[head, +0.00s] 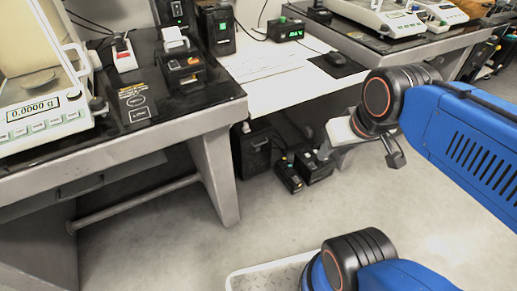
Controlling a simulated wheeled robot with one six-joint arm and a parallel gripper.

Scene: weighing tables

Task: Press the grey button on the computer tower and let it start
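A black upright case (254,155), which looks like the computer tower, stands on the floor under the white-topped desk, beside the leg of the left table. A small pale spot (246,128) shows near its top; I cannot tell whether it is the grey button. My arm reaches in from the right.
Two low black boxes (288,178) sit on the floor right of the case, near my gripper in the picture. The left steel table (215,108) carries a balance (40,100) and a printer (180,68). The desk holds a mouse (338,59).

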